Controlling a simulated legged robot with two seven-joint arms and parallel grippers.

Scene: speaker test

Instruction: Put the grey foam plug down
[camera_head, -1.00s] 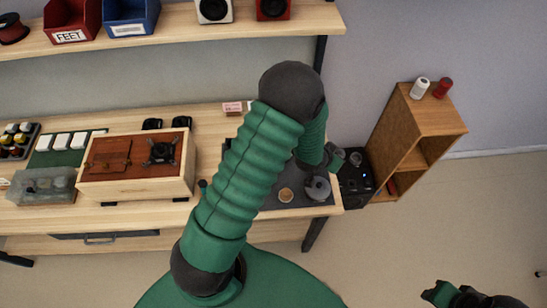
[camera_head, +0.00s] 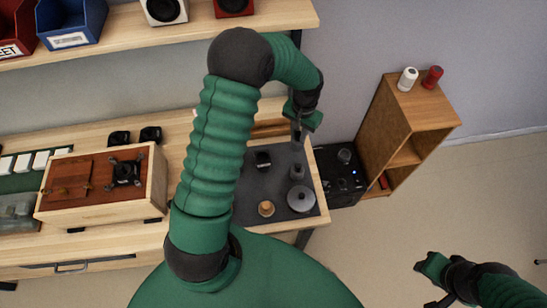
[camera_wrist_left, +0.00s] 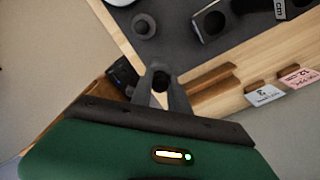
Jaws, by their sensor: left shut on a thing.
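My left gripper (camera_head: 298,134) hangs above the back right part of a dark mat (camera_head: 247,205) on the workbench, pointing down. In the left wrist view its fingertips (camera_wrist_left: 161,82) are closed on a small dark grey piece, which I take for the grey foam plug (camera_wrist_left: 160,79). The fingers hide most of it. On the mat are a dark block with a round opening (camera_head: 263,160), a small grey knobbed piece (camera_head: 297,172), a round grey lidded thing (camera_head: 301,199) and a tan round piece (camera_head: 266,208). My right gripper (camera_head: 432,280) is at the lower right, away from the bench; its jaw opening is unclear.
A wooden box with a red-brown top (camera_head: 105,190) stands on the bench at left. A black device (camera_head: 340,180) stands by the bench's right end, beside an open wooden cabinet (camera_head: 405,130). In the left wrist view, a wooden rail (camera_wrist_left: 225,75) borders the mat.

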